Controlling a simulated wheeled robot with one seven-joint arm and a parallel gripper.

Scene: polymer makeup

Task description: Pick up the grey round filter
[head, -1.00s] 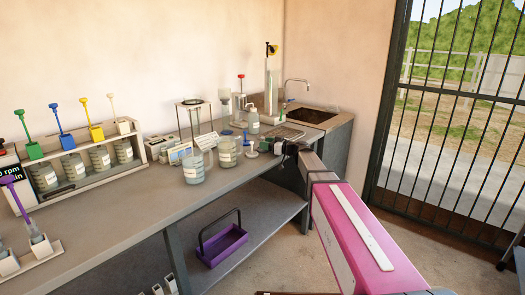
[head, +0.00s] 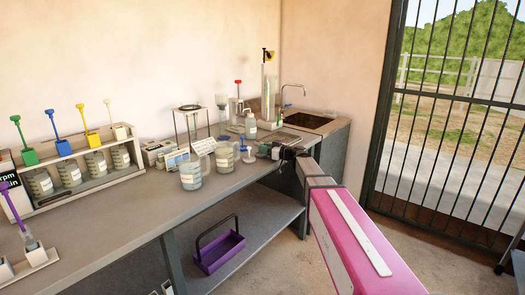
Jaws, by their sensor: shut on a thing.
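My gripper (head: 279,152) is small and dark in the head view, at the end of my pink and grey arm. It is over the front edge of the bench near the sink. Its jaws are shut on a small greyish thing (head: 275,153), mostly hidden and too small to identify surely as the round filter. No other grey round filter can be made out clearly. A small blue and white stand (head: 247,154) is just left of the gripper.
Labelled beakers (head: 190,177) stand left of the gripper on the grey bench (head: 150,206). A sink (head: 309,120) is behind to the right. A rack of jars with coloured scoops (head: 80,178) is at left. A purple caddy (head: 220,252) sits on the lower shelf.

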